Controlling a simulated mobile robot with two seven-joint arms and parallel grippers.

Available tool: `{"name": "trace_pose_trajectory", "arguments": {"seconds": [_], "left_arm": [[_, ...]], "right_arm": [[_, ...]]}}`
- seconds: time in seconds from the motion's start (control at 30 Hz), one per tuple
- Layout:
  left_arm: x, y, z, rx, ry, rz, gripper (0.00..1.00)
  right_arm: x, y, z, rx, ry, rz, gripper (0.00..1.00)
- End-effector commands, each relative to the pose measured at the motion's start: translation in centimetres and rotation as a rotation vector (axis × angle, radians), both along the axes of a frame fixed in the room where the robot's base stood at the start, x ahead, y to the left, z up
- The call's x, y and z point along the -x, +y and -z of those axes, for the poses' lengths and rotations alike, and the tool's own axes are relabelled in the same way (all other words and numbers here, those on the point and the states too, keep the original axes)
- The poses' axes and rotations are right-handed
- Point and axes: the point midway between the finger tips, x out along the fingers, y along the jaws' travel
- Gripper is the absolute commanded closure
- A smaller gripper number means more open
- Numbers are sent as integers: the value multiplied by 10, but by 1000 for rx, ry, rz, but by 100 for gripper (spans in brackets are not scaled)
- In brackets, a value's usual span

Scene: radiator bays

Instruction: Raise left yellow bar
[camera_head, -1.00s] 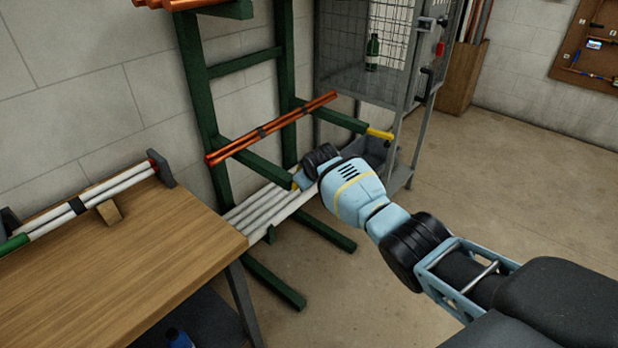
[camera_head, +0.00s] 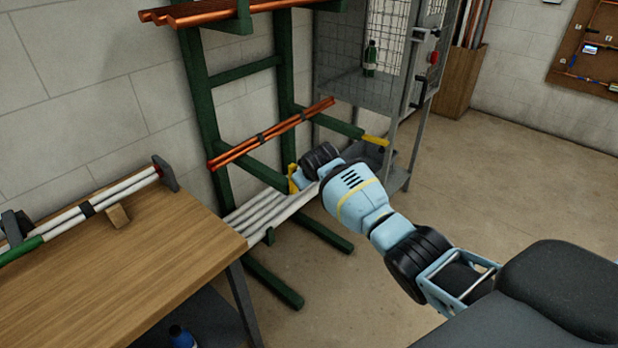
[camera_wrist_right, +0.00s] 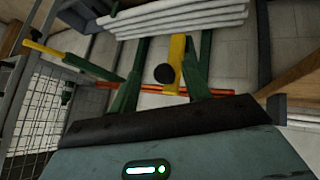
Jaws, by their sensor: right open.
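The left yellow bar (camera_head: 293,179) is at the front end of the rack's left green arm, below the copper pipes. In the head view it looks close to upright and is partly hidden by my right gripper (camera_head: 303,174). In the right wrist view the yellow bar (camera_wrist_right: 177,60) shows close ahead, with a round black end beside it. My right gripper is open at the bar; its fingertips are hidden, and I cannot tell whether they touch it. The right yellow bar (camera_head: 376,140) lies in line with its green arm. My left gripper is out of view.
Copper pipes (camera_head: 270,135) rest across the green arms. White pipes (camera_head: 262,212) lie on the low level. A grey mesh cage (camera_head: 392,95) stands close on the right. A wooden workbench (camera_head: 140,265) fills the left front. Open floor (camera_head: 500,180) lies to the right.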

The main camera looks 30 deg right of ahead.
Motion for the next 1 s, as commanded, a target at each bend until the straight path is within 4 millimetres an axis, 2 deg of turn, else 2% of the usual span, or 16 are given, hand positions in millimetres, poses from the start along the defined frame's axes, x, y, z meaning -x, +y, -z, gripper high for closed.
{"name": "trace_pose_trajectory", "arguments": {"seconds": [0.03,0.13,0.77,0.87,1.0], "left_arm": [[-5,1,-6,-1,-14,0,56],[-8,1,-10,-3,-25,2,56],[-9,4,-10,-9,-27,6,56],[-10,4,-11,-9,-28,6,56],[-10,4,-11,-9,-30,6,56]], "right_arm": [[3,0,-10,0,-6,0,52],[8,1,-14,1,-4,0,52],[13,3,-12,1,2,0,52],[19,7,0,-3,5,-7,52],[45,22,41,-22,8,-34,52]]}}
